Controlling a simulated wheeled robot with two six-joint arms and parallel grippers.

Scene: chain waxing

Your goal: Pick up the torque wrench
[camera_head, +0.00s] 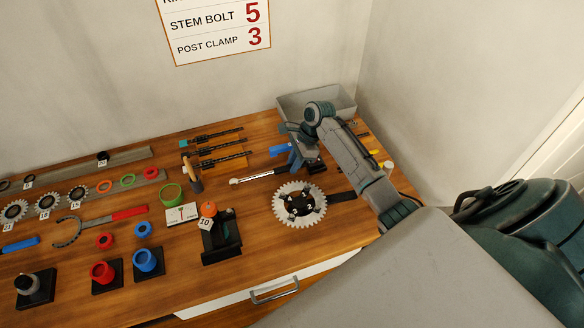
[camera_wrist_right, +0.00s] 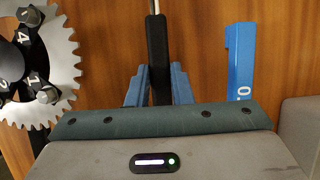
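The torque wrench has a silver shaft (camera_head: 258,177) with a small head at its left end, and a black handle running under my right gripper. In the right wrist view the black handle (camera_wrist_right: 157,55) stands upright in the picture between the two blue fingers. My right gripper (camera_head: 296,160) points down over the right part of the bench. In the wrist view its fingers (camera_wrist_right: 158,88) appear to press on both sides of the handle. I cannot tell whether the wrench is lifted off the wood. My left gripper is not in view.
A toothed chainring (camera_head: 280,215) lies close in front of the wrench. A blue tool (camera_wrist_right: 239,60) lies beside the right finger. A grey bin (camera_head: 345,97) stands behind my arm. A wooden-handled tool (camera_head: 194,180) stands left of the wrench head. Cogs and cups fill the left.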

